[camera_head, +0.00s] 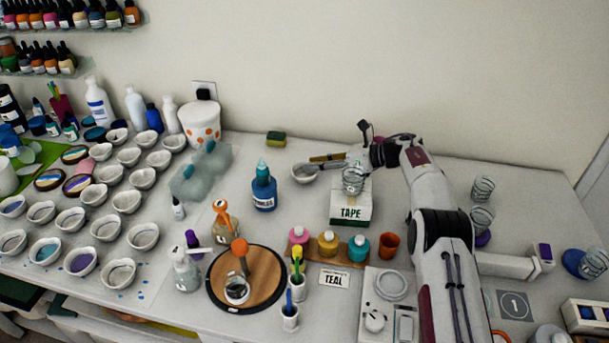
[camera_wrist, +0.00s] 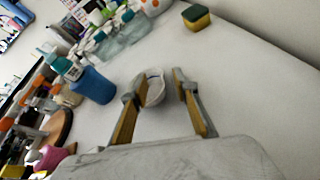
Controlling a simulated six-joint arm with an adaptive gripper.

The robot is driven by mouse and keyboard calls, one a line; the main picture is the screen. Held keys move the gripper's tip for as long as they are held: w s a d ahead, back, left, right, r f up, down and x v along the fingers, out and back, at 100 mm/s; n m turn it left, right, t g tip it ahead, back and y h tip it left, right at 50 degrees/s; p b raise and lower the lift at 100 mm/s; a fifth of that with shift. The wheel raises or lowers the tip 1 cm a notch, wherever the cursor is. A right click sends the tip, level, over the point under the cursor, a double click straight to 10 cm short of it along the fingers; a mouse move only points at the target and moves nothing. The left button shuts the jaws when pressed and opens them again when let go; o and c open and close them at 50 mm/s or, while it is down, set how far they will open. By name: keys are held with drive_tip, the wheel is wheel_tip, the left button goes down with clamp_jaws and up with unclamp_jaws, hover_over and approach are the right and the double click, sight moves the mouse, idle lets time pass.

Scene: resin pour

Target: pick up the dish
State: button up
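A small white dish (camera_head: 304,174) sits by itself on the table, just left of my gripper (camera_head: 322,162) in the head view. In the wrist view the dish (camera_wrist: 155,91) lies between the yellow-and-grey fingers of my gripper (camera_wrist: 158,83). It is close to the left finger, and a gap shows on the right. The fingers are apart. I cannot tell whether the left finger touches the dish. Many similar white dishes (camera_head: 142,236) stand in rows at the left.
A blue bottle (camera_head: 264,192) stands left of the dish, also in the wrist view (camera_wrist: 93,86). A sponge (camera_head: 276,138) lies behind it. A clear mold (camera_head: 200,172) lies farther left. The TAPE box (camera_head: 351,211) with clear cups stands below my gripper in the picture.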

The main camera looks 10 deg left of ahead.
drive_tip(key=shift+x, duration=0.9)
drive_tip(key=shift+c, duration=0.3)
clamp_jaws()
